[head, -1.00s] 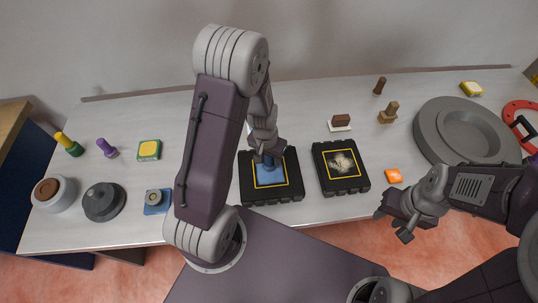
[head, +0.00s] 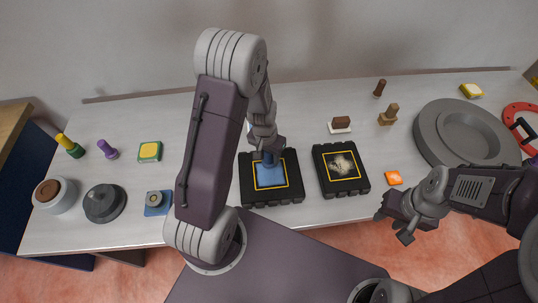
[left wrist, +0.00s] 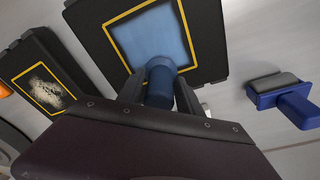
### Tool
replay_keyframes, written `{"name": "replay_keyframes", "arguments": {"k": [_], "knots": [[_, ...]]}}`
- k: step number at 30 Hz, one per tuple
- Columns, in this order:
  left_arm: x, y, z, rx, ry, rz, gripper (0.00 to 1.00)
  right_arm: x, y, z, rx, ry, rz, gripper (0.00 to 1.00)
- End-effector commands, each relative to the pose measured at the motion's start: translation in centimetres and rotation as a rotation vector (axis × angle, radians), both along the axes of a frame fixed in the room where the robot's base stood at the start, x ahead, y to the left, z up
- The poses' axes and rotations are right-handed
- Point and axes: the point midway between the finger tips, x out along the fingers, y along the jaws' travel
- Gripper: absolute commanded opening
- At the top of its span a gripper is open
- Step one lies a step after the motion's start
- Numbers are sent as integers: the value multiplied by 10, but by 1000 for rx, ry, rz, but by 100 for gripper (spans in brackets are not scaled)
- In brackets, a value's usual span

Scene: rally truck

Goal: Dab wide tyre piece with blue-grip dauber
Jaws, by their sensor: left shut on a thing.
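A wide black tyre piece (head: 272,199) lies on the table, its yellow-bordered panel pale blue; it also fills the top of the left wrist view (left wrist: 205,25). My left gripper (head: 267,154) is over the far part of this panel. It is shut on the blue-grip dauber (left wrist: 161,80), which points down at the panel. The dauber's tip is hidden, so I cannot tell whether it touches. A second black piece (head: 341,188), with a pale, blotchy patch inside its yellow border, lies to the right. My right gripper (head: 394,222) is open and empty near the front edge.
A blue block with a grey top (left wrist: 284,96) lies beside the tyre piece in the left wrist view. An orange pad (head: 394,178), a large grey round dish (head: 430,135) and brown stamps (head: 388,115) are to the right. A dark disc (head: 104,203) is front left.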

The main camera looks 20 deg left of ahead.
Motion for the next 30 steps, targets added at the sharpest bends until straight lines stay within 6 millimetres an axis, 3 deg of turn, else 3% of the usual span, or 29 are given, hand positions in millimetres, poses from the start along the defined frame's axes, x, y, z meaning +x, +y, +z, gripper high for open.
{"name": "replay_keyframes", "arguments": {"k": [16, 30], "knots": [[-15, -9, -2, 0, 2, 1, 0, 0, 0, -3, 0, 0, 0, 36], [1, 1, 1, 0, 1, 0, 0, 0, 0, 1, 0, 0, 0, 36]]}}
